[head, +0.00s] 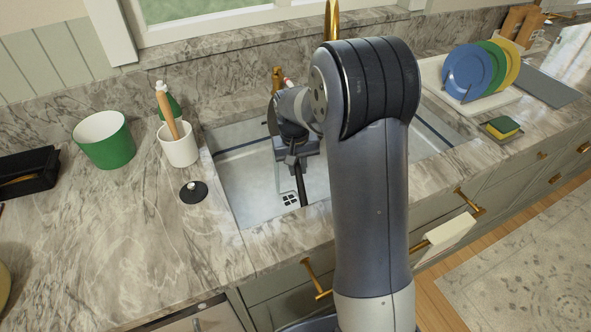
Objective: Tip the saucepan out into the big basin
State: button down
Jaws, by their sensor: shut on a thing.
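The big basin is the white sink (237,182) set into the marble counter, with a drain grid at its bottom. My gripper (296,163) is over the sink and points down into it. It is shut on a thin black bar (301,190), which looks like the saucepan's handle. A dark curved edge shows left of my wrist; I cannot tell whether it is the pan. The rest of the saucepan, its tilt and anything in it are hidden behind my arm, which also covers much of the sink's right part.
Left of the sink stand a green pot (113,148), a white cup with a brush (180,151), a green bottle (168,101) and a black disc with a knob (193,191). A plate rack (478,103) and a sponge (502,126) are right. The front-left counter is clear.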

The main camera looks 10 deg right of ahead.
jog(key=d+h+b, duration=0.1)
jog(key=b, duration=0.2)
jog(key=w+d+f+t+h+b, duration=0.1)
jog(key=h+b, duration=0.1)
jog(key=b, duration=0.1)
jog(key=d+f+t+h+b, duration=0.1)
jog(key=h+b, duration=0.1)
jog(key=b, duration=0.1)
jog(key=shift+w+d+f, duration=0.2)
jog(key=shift+r, duration=0.1)
dwell(1.2)
